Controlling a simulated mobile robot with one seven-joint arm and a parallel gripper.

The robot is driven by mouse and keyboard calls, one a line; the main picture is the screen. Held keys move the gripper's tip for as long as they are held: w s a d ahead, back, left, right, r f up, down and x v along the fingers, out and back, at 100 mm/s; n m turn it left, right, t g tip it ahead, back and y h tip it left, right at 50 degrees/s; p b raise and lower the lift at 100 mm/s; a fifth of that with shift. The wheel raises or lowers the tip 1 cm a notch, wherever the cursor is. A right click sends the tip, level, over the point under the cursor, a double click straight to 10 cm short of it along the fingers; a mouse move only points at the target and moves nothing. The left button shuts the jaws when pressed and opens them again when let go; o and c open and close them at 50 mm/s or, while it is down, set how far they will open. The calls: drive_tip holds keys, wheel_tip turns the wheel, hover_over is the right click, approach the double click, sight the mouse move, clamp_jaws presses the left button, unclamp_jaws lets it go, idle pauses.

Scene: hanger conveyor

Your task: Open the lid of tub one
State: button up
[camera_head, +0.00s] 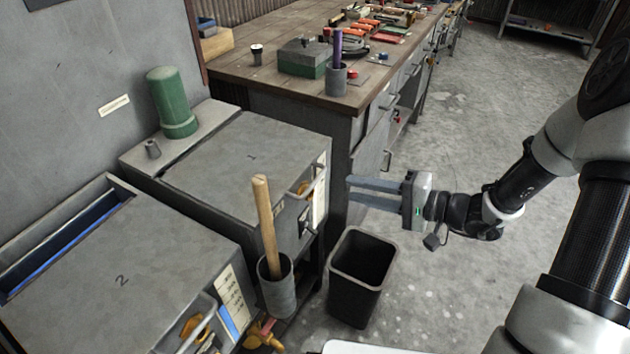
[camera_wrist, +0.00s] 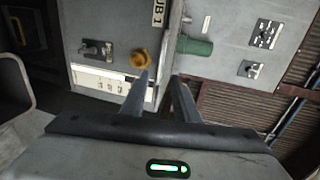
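Tub one is a grey metal tub with a flat lid (camera_head: 245,155) marked 1, lying shut in the head view. A bar handle (camera_head: 315,185) sits at the lid's front right edge, near an orange-yellow knob. In the wrist view the tub's front (camera_wrist: 105,25) appears turned on its side, with the yellow knob (camera_wrist: 140,58) beyond the fingertips. My gripper (camera_head: 349,188) is to the right of the handle, apart from it, fingers pointing left at the tub.
Tub two (camera_head: 120,275) stands nearer on the left. A cup with a wooden stick (camera_head: 264,225) stands between the tub fronts. A black bin (camera_head: 362,270) is on the floor below my gripper. A green cylinder (camera_head: 170,105) stands behind tub one. A cluttered workbench (camera_head: 255,80) is behind it.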

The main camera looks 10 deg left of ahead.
sight(316, 179)
drive_tip(key=b+x, duration=0.1)
drive_tip(key=x, duration=1)
drive_tip(key=shift+w+a, duration=0.2)
drive_tip(key=shift+a, duration=0.15)
drive_tip(key=shift+c, duration=0.4)
clamp_jaws()
